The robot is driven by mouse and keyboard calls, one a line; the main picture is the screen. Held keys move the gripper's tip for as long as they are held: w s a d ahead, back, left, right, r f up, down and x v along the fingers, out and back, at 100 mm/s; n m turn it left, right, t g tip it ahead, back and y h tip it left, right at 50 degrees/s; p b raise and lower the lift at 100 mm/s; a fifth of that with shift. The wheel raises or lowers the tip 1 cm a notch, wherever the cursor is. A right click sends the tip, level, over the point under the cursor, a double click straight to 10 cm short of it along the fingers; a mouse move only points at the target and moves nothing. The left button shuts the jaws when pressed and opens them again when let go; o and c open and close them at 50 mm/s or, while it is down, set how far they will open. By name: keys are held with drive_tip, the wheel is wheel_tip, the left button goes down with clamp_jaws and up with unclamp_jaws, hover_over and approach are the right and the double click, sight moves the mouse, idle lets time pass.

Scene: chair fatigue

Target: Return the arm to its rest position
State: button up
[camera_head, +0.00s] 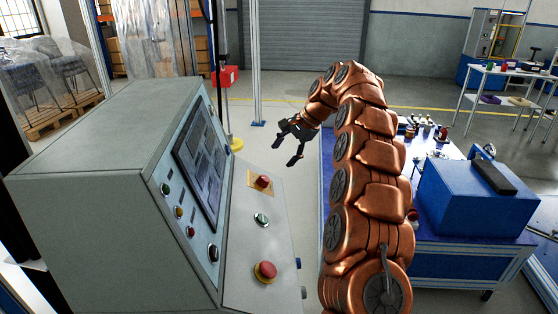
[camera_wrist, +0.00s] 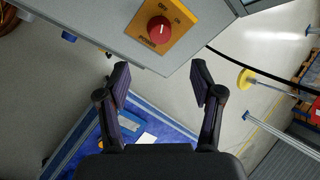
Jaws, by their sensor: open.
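My arm is copper-coloured and arches up from the bottom right of the head view, bending over to the left. My gripper (camera_head: 288,146) hangs at its end, dark, with two fingers spread apart and nothing between them. It is above and to the right of the console's sloped control panel. In the wrist view my open gripper (camera_wrist: 160,85) shows two fingers with a clear gap between them. A red knob on a yellow plate (camera_wrist: 160,30) marked ON and OFF lies beyond the fingertips, apart from them.
The grey control console (camera_head: 100,180) fills the left, with a screen and several buttons. A blue-topped workbench (camera_head: 450,262) with a blue box (camera_head: 480,200) stands on the right. A white table (camera_head: 510,85) stands far right. Open floor lies behind my gripper.

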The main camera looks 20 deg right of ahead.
drive_tip(key=shift+d+r, duration=0.1)
drive_tip(key=shift+r, duration=0.1)
drive_tip(key=s+a+r+n+g+h+p, duration=0.1)
drive_tip(key=s+a+r+n+p, duration=0.25)
drive_tip(key=s, duration=0.75)
drive_tip(key=s+a+r+n+g+p, duration=0.1)
drive_tip(key=s+a+r+n+g, duration=0.2)
drive_tip(key=s+a, duration=0.6)
drive_tip(key=s+d+f+n+h+p, duration=0.1)
drive_tip(key=s+d+f+n, duration=0.1)
drive_tip(key=s, duration=0.9)
drive_tip(key=s+d+f+n+h+p, duration=0.1)
drive_tip(key=s+d+f+n+h, duration=0.1)
drive_tip(key=s, duration=0.8)
drive_tip(key=s+d+f+n+h+p, duration=0.1)
drive_tip(key=s+d+f+n, duration=0.1)
drive_tip(key=s, duration=0.9)
drive_tip(key=shift+s+d+f+g+p, duration=0.3)
drive_tip(key=shift+s+d+f+g, duration=0.1)
drive_tip(key=shift+d, duration=0.1)
